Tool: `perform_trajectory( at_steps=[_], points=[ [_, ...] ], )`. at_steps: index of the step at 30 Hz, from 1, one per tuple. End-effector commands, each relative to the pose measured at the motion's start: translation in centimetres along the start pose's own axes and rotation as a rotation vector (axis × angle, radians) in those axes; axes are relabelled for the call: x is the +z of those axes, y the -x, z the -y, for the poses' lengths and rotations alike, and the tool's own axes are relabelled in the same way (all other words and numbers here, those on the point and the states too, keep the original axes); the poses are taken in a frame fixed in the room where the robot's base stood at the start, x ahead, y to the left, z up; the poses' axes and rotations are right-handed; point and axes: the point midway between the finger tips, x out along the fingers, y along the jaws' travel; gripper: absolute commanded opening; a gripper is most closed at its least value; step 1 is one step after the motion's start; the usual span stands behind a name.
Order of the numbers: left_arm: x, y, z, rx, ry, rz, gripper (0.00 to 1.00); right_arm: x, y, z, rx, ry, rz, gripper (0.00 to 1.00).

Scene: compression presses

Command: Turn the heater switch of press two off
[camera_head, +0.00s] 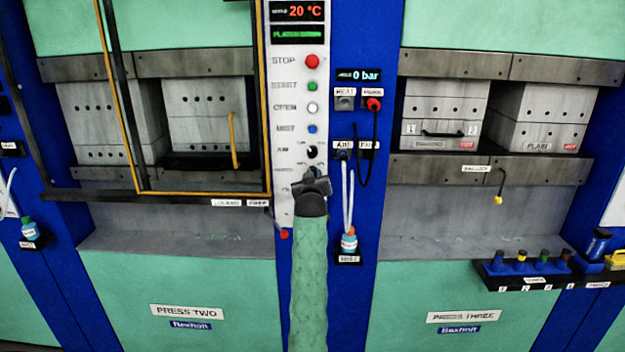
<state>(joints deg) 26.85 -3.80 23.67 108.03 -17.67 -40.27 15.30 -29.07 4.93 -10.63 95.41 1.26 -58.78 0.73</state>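Press two (186,312) is the left machine, named by a plate on its green front. A white control strip (283,120) stands to its right, with a 20 °C display (297,12), several buttons and a black selector knob (311,152). Labels below the knob are too blurred to read, and I cannot make out a heater switch. One arm, seemingly my left, rises from the bottom centre. Its dark gripper (313,186) is in front of the strip's lower end, just below the knob, and hides what is behind it. I cannot tell whether its fingers are open. My other gripper is out of view.
Right of the strip, a blue column carries a 0 bar display (359,75), a grey HEAT box (345,102), a red plug (374,104) and hoses. Press three (460,317) stands right. A black frame (160,198) crosses press two's opening. A small bottle (349,241) sits beside the arm.

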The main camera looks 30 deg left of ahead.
Motion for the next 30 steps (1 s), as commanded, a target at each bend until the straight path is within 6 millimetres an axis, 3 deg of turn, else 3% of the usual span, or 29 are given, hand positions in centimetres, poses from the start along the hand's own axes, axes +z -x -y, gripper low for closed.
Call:
perform_trajectory(
  at_steps=[12, 13, 15, 16, 28, 30],
  points=[
    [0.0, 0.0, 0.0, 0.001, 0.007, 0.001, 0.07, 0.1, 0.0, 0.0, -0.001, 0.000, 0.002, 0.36],
    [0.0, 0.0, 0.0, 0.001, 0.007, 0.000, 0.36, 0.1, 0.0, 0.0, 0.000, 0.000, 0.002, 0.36],
    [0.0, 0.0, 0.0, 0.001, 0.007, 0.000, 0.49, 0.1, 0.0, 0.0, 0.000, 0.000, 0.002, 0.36],
    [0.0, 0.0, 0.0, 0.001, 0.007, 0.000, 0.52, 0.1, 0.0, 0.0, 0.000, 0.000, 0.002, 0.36],
    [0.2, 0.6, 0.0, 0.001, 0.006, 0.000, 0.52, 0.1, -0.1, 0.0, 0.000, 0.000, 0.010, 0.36],
    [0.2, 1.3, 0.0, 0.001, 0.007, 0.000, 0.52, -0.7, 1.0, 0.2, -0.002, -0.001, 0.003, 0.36]
  ],
)
